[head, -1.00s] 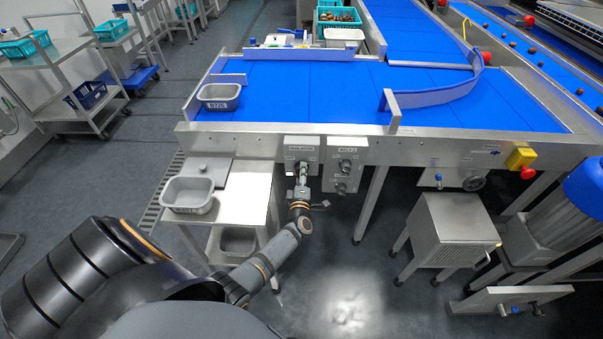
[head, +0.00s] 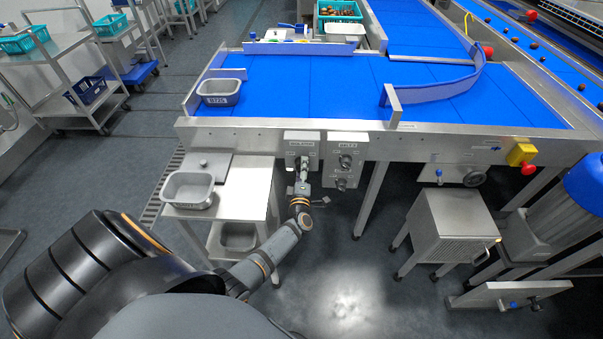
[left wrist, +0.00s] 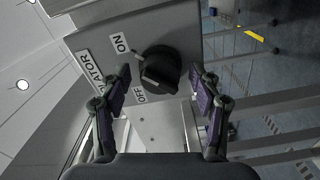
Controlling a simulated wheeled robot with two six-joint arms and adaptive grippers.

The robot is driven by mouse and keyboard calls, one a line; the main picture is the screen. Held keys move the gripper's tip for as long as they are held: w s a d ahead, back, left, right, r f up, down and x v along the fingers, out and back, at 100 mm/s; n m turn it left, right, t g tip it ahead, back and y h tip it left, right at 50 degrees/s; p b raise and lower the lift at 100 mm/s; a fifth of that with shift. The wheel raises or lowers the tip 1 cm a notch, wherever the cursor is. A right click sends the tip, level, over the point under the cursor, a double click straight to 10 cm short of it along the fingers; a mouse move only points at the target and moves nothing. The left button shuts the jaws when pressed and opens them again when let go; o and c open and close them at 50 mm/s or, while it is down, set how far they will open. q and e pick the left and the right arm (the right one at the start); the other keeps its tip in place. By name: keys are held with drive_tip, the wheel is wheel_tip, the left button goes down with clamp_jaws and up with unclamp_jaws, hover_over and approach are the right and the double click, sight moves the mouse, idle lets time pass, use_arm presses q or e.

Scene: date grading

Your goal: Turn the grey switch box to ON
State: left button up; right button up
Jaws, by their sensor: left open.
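The grey switch box (head: 301,146) is on the front side of the conveyor frame. In the left wrist view its grey face (left wrist: 187,22) carries ISOLATOR, ON and OFF labels and a black rotary knob (left wrist: 162,68). A pale mark on the knob's ridge seems to lie on the OFF label's side. My left gripper (head: 303,172) is in front of the box; in the left wrist view its two purple-padded fingers (left wrist: 160,84) are open, one on each side of the knob, with gaps showing. Whether the tips reach knob depth is unclear. My right gripper is out of view.
A second control box (head: 345,160) with knobs is close on the right. A steel side table (head: 240,195) with a grey tub (head: 188,190) is at the left. The blue belt (head: 300,90) lies above, and a steel cabinet (head: 450,230) stands at the right.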

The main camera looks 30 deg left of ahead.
use_arm(q)
drive_tip(key=v, duration=1.1)
drive_tip(key=shift+s, duration=0.35)
drive_tip(key=shift+d+f, duration=0.1)
drive_tip(key=shift+d, duration=0.05)
drive_tip(key=s+d+f+m+g+h, duration=0.25)
drive_tip(key=s+f+m, duration=0.2)
drive_tip(key=f, duration=0.35)
drive_tip(key=s+d+f+m+g+h, duration=0.1)
drive_tip(key=s+d+f+m+h, duration=0.15)
drive_tip(key=s+f+m, duration=0.4)
drive_tip(key=s+d+f+m+g+h, duration=0.1)
drive_tip(key=f+m+h, duration=0.2)
drive_tip(key=f, duration=0.6)
drive_tip(key=s+a+f+m+g, duration=0.1)
drive_tip(key=s+f+m+g, duration=0.3)
drive_tip(key=s, duration=0.9)
drive_tip(key=s+a+f+m+g+p, duration=0.1)
drive_tip(key=s+f+m+g, duration=0.3)
drive_tip(key=s+f, duration=0.4)
drive_tip(key=s+a+g, duration=0.1)
drive_tip(key=s, duration=0.5)
drive_tip(key=shift+a+f+h, duration=0.2)
drive_tip(key=shift+a+h, duration=0.1)
drive_tip(key=shift+h, duration=0.1)
drive_tip(key=shift+s+g, duration=0.15)
drive_tip(key=shift+g, duration=0.1)
